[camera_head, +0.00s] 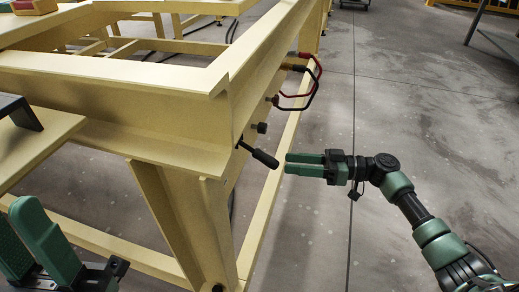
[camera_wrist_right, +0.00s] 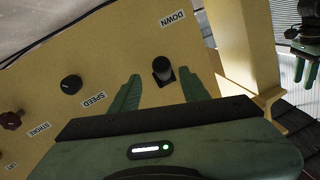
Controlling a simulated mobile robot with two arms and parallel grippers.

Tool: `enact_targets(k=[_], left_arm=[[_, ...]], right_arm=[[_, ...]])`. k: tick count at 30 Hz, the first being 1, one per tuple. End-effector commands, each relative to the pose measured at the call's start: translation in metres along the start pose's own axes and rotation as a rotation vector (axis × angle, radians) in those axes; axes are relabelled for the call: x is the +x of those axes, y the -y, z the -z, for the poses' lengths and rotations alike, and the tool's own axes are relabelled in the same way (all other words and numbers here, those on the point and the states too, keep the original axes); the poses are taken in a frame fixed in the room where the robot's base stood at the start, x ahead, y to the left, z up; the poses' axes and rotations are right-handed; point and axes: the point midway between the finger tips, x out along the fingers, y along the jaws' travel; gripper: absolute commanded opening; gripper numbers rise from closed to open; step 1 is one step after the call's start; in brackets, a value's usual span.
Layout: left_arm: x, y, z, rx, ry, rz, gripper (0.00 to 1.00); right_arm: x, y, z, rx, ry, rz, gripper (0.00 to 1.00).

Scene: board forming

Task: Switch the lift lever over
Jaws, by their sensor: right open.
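The lift lever (camera_head: 262,157) is a black handle on a thin stem, sticking out of the side panel of the yellow frame and tilted down to the right. In the right wrist view the lever (camera_wrist_right: 162,70) shows nearly end-on, near the label DOWN. My right gripper (camera_head: 289,164) is open, a little to the right of the handle's tip and apart from it. In the right wrist view its fingers (camera_wrist_right: 160,88) stand apart with the lever beyond the gap. My left gripper (camera_head: 18,212) is open and empty at the lower left.
The panel also carries a black knob (camera_wrist_right: 71,84) by the label SPEED and a dark red knob (camera_wrist_right: 10,120). Red and black cables (camera_head: 312,84) loop out farther along the frame (camera_head: 180,106).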

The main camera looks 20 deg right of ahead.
Motion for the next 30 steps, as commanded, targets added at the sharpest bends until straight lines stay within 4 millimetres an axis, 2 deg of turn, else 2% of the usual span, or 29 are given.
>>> enact_targets(k=[4, 15, 20, 27, 30], left_arm=[[0.0, 0.0, 0.001, 0.0, -0.015, -0.002, 0.36], [0.004, 0.0, -0.001, 0.004, -0.035, -0.012, 0.36], [0.005, 0.0, -0.001, 0.004, -0.039, -0.014, 0.36], [0.006, -0.001, -0.001, 0.004, -0.039, -0.015, 0.36], [0.006, -0.001, -0.001, 0.004, -0.04, -0.015, 0.36]], right_arm=[[0.013, -0.001, 0.001, -0.002, -0.004, 0.001, 0.46], [0.068, 0.0, 0.001, -0.001, -0.004, 0.002, 0.46], [0.076, 0.0, 0.001, -0.001, -0.003, 0.001, 0.46], [0.077, 0.0, 0.001, 0.0, -0.003, 0.001, 0.46], [0.077, 0.0, 0.001, 0.0, -0.003, 0.001, 0.18]])
